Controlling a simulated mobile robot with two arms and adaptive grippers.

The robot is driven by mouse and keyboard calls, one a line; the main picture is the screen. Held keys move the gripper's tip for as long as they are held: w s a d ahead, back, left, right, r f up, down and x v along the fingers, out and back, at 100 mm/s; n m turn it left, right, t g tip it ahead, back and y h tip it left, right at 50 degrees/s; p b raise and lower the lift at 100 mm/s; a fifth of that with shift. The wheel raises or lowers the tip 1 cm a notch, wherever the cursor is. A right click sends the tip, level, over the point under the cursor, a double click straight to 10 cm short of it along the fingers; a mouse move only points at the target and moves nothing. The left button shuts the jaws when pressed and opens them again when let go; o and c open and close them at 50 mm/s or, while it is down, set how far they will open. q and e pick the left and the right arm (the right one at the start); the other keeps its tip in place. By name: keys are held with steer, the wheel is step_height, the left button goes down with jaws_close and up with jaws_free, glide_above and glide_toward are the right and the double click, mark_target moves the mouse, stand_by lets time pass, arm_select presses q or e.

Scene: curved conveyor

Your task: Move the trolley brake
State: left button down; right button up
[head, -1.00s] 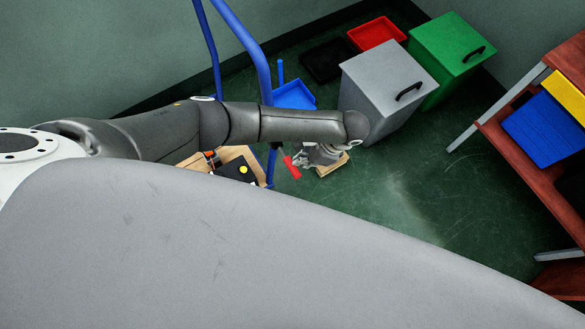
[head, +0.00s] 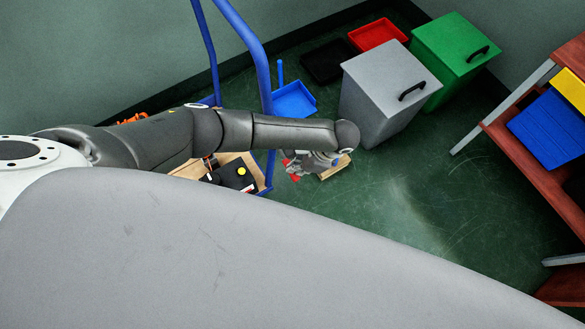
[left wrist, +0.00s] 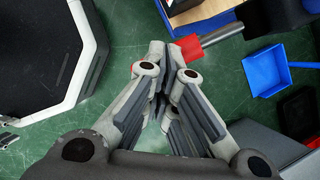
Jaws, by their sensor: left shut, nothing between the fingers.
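The trolley has a blue tubular frame (head: 262,75) and a wooden deck (head: 183,171) in the head view, partly behind my left arm. Its brake, a metal rod with a red grip (head: 295,178), is mostly covered by my left gripper (head: 297,166). In the left wrist view the red grip (left wrist: 186,48) and rod (left wrist: 222,35) show just beyond the fingertips of my left gripper (left wrist: 165,62). That gripper is shut and empty, close beside the red grip; I cannot tell whether they touch. My right gripper is not in view.
A blue dustpan (head: 293,100), black tray (head: 326,61) and red tray (head: 378,34) lie on the floor. A wooden piece (head: 336,168) lies by my gripper.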

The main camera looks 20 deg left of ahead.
arm_select(q)
steer(key=shift+f, duration=0.25)
steer(key=d, duration=0.2)
steer(key=d+r, duration=0.1)
steer(key=shift+w, duration=0.4)
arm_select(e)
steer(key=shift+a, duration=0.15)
arm_select(q)
steer(key=s+v, duration=0.1)
steer(key=v, duration=0.7)
steer(key=shift+w, duration=0.5)
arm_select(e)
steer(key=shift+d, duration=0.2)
arm_select(q)
steer(key=shift+p, duration=0.3)
